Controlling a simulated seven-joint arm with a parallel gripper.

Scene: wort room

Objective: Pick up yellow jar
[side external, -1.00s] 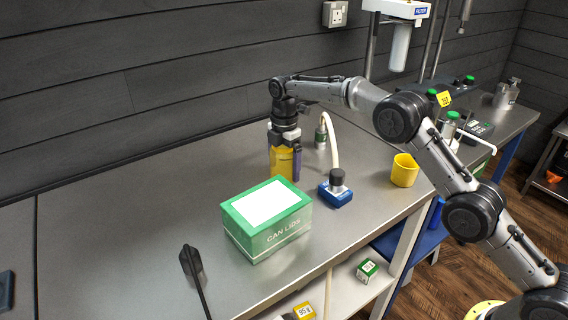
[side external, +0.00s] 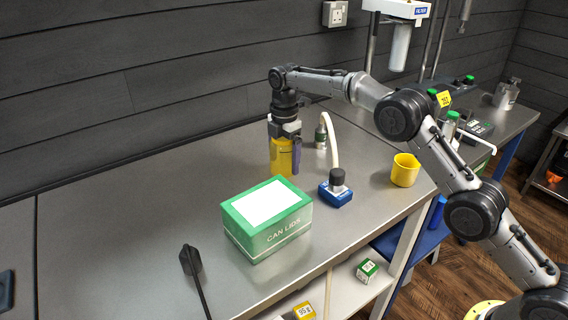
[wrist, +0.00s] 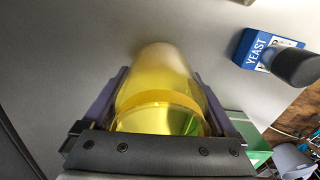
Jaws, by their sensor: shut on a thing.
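The yellow jar (side external: 280,160) is upright over the bench, behind the green and white box. In the side view my gripper (side external: 284,170) points straight down over it, with a purple finger showing on the right side. My gripper is shut on the jar. In the wrist view the see-through yellow jar (wrist: 160,88) lies between the two purple fingers. I cannot tell clearly whether its base touches the bench or hangs just above it.
A green and white can lids box (side external: 268,222) stands in front. A blue yeast block (side external: 335,195) with a dark knob is to the right, with a small dark green bottle (side external: 320,137) behind. A yellow cup (side external: 404,171) stands further right. The bench's left side (side external: 110,220) is mostly clear.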

